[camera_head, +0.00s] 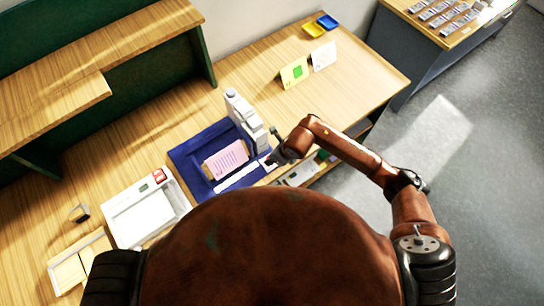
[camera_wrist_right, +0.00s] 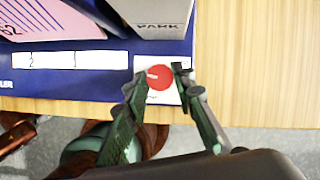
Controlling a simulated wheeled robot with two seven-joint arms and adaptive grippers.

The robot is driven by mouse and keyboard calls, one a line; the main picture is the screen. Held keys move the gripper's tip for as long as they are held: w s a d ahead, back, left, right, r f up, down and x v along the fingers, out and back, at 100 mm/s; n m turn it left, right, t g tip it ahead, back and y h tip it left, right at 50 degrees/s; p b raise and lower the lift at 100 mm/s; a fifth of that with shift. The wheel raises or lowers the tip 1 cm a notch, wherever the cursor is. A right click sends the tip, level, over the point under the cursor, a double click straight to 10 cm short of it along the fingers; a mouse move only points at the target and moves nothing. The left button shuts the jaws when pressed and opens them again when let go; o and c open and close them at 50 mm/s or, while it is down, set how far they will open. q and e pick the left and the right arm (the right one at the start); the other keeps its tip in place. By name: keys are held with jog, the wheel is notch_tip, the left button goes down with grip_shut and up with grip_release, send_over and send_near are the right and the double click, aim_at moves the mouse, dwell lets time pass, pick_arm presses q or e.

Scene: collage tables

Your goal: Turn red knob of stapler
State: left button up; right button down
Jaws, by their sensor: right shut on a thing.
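The stapler is a light grey machine (camera_head: 247,122) standing on a blue base (camera_head: 190,158), with a pink sheet (camera_head: 226,160) lying on it. The red knob (camera_wrist_right: 158,77) is a round disc with a white mark, on a white plate at the base's front corner in the right wrist view. My right gripper (camera_wrist_right: 160,82) has one fingertip on each side of the knob and is shut on it. In the head view my right gripper (camera_head: 272,160) is at that corner, and the knob cannot be made out. My left gripper is not in view.
A white tray (camera_head: 122,236) with a red part stands left of the base. Small yellow and white cards (camera_head: 294,73) stand at the back, with yellow and blue trays (camera_head: 327,20) behind. A wooden shelf (camera_head: 110,50) is at upper left. The table's front edge is close to the knob.

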jog(key=m, duration=0.2)
jog(key=m+t, duration=0.1)
jog(key=shift+s+a+m+h, duration=0.1)
jog(key=shift+a+m+h, duration=0.1)
jog(key=shift+m+h, duration=0.2)
jog(key=m+h, duration=0.1)
jog(key=m, duration=0.2)
jog(key=shift+a+m+t+b, duration=0.15)
jog(key=shift+m+t+b, duration=0.15)
jog(key=m+h+b, duration=0.1)
jog(key=m+h, duration=0.1)
jog(key=m, duration=0.2)
jog(key=shift+a+m, duration=0.15)
jog(key=shift+m, duration=0.15)
jog(key=m+h, duration=0.1)
jog(key=m, duration=0.2)
jog(key=shift+a+m+h, duration=0.1)
jog(key=shift+m+h, duration=0.2)
jog(key=shift+a+m+g+h, duration=0.1)
jog(key=shift+m+g+h, duration=0.35)
jog(key=shift+m, duration=0.75)
jog(key=shift+m+g+h, duration=0.25)
jog(key=shift+m+g, duration=0.1)
jog(key=shift+m, duration=1.15)
